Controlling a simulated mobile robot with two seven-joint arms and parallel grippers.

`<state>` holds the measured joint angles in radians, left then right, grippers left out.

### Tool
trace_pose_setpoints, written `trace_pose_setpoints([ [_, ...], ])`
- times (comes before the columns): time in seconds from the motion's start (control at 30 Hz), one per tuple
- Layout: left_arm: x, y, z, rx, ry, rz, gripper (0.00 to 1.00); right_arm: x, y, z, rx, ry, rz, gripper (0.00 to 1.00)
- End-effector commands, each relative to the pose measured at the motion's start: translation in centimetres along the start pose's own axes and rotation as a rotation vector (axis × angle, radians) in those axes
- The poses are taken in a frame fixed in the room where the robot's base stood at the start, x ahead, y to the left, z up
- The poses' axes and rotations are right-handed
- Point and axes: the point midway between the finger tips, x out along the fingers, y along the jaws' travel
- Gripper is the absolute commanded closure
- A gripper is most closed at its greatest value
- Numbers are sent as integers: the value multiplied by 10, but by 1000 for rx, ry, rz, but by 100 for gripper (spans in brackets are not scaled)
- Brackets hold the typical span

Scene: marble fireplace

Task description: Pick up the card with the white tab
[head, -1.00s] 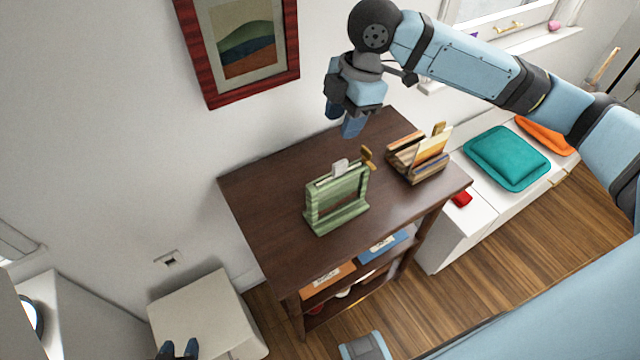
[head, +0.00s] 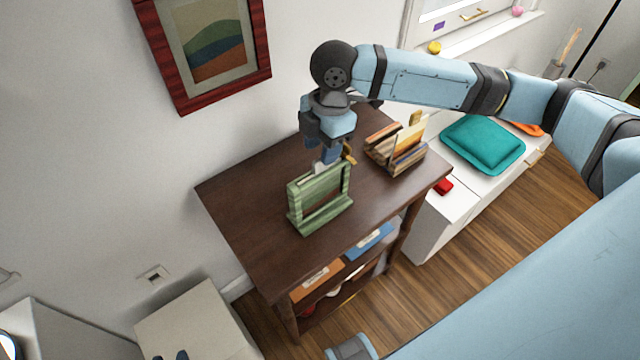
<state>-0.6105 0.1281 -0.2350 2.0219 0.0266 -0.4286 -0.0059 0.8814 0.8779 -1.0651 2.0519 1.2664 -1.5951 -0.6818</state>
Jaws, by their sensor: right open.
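A green slotted holder (head: 322,200) stands upright on the dark wooden cabinet top. The card with the white tab (head: 319,169) sits in it; only the tab and a thin top edge show. A card with a gold tab (head: 349,153) stands beside it in the same holder. My right gripper (head: 327,158) points down right above the white tab, its fingers open and partly hiding the tab. I cannot tell whether the fingers touch the tab.
A second holder (head: 398,148) with striped sides and a yellowish card stands to the right on the cabinet top (head: 240,205). A framed picture (head: 213,50) hangs on the wall behind. The left of the cabinet top is clear.

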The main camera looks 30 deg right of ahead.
Motion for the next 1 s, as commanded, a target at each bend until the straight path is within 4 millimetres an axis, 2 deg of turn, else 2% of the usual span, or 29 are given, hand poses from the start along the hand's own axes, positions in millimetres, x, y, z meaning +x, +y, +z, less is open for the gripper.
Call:
trace_pose_setpoints([
  [0.2,2,-1,2,-1,-2,-1,57,34,-2,0,-1,0,-1,57],
  [0.47,2,-1,1,-1,-2,-1,57,38,-2,0,-1,0,0,57],
  [0.67,1,-1,1,-1,-1,-1,57,38,-2,0,-1,0,0,100],
  [1.0,1,-1,0,-1,1,-1,57,37,-2,0,-1,0,1,100],
])
